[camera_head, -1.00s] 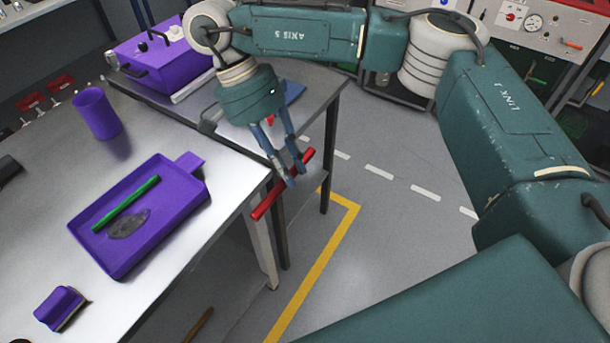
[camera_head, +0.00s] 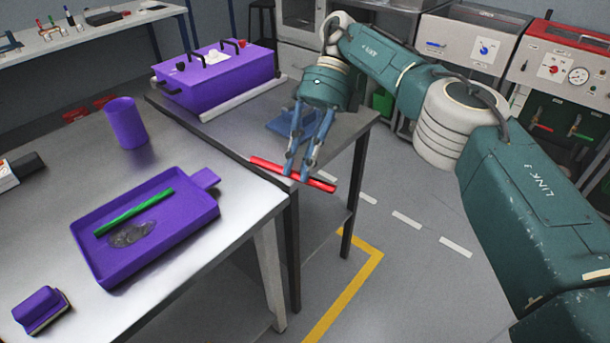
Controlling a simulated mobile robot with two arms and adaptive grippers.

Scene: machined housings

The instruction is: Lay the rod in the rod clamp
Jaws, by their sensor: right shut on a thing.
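My right gripper (camera_head: 299,176) is shut on a red rod (camera_head: 265,163) near its middle. The rod is held in the air, roughly level, running from upper left to lower right in the picture, by the near edge of the far grey table. Behind the fingers, a blue piece (camera_head: 277,124) lies on that table. It may be the rod clamp, but the fingers partly cover it and its shape is unclear. A green rod (camera_head: 133,212) lies in a purple tray (camera_head: 92,262) on the near table. My left gripper is not in view.
A purple box with black handles (camera_head: 222,82) stands on the far table (camera_head: 235,135), with a pale bar along its front. The near steel table (camera_head: 235,244) bears a purple cup (camera_head: 126,124) and a purple block (camera_head: 38,308). Open floor lies to the right.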

